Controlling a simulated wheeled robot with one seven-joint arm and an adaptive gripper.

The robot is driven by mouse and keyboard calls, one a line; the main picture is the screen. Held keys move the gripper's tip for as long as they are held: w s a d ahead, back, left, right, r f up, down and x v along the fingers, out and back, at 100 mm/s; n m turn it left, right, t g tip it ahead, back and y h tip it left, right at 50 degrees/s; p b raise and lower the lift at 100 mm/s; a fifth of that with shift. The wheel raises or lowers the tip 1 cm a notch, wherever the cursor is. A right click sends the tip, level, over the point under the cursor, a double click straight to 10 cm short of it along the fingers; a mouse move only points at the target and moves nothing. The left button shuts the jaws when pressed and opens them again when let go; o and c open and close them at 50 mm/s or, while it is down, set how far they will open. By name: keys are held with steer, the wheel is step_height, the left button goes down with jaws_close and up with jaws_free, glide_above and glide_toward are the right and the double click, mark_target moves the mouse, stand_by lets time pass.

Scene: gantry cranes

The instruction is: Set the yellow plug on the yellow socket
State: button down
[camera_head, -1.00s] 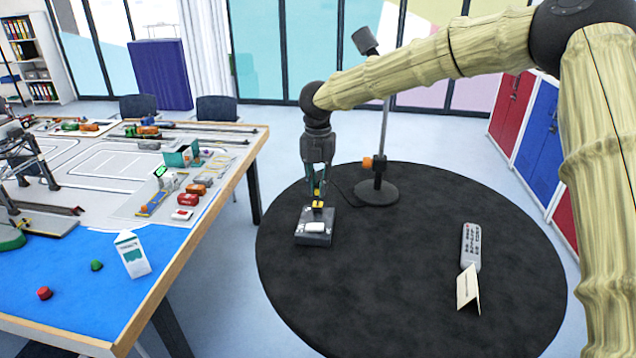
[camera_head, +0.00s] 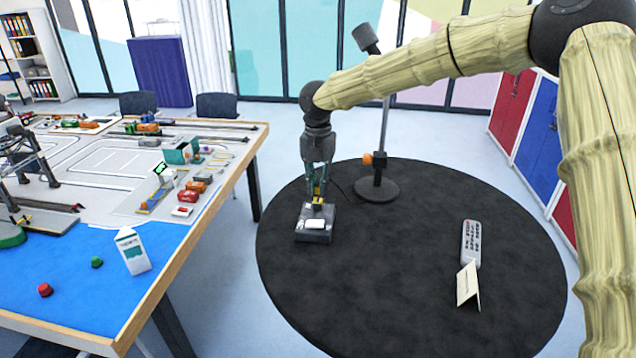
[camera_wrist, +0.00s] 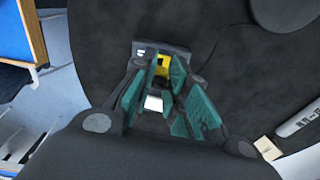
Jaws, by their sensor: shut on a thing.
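My gripper (camera_head: 317,194) points straight down over the back part of a small dark box (camera_head: 313,238) on the round black table. It is shut on the yellow plug (camera_head: 317,187), which shows as a small yellow patch between the fingers. More yellow shows low at the fingertips, at the box top, where the yellow socket seems to be; I cannot tell the two apart or whether they touch. In the wrist view, yellow (camera_wrist: 163,66) shows between the teal fingers, which hide part of the box. A white block (camera_head: 315,225) is on the box's front part.
A black lamp stand (camera_head: 377,190) with an orange knob stands just right of my gripper. A grey remote (camera_head: 471,245) and a folded card (camera_head: 468,287) lie further right. The table (camera_head: 400,285) between is clear. A model crane layout (camera_head: 110,165) fills the left table.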

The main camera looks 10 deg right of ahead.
mark_target(318, 183)
steer(key=shift+f+p, duration=0.3)
steer(key=shift+f, duration=0.85)
stand_by(2.5)
steer(key=c, duration=0.9)
jaws_free()
steer(key=shift+o, duration=0.2)
steer(key=shift+r, duration=0.1)
steer(key=shift+r+p, duration=0.65)
steer(key=shift+r, duration=2.75)
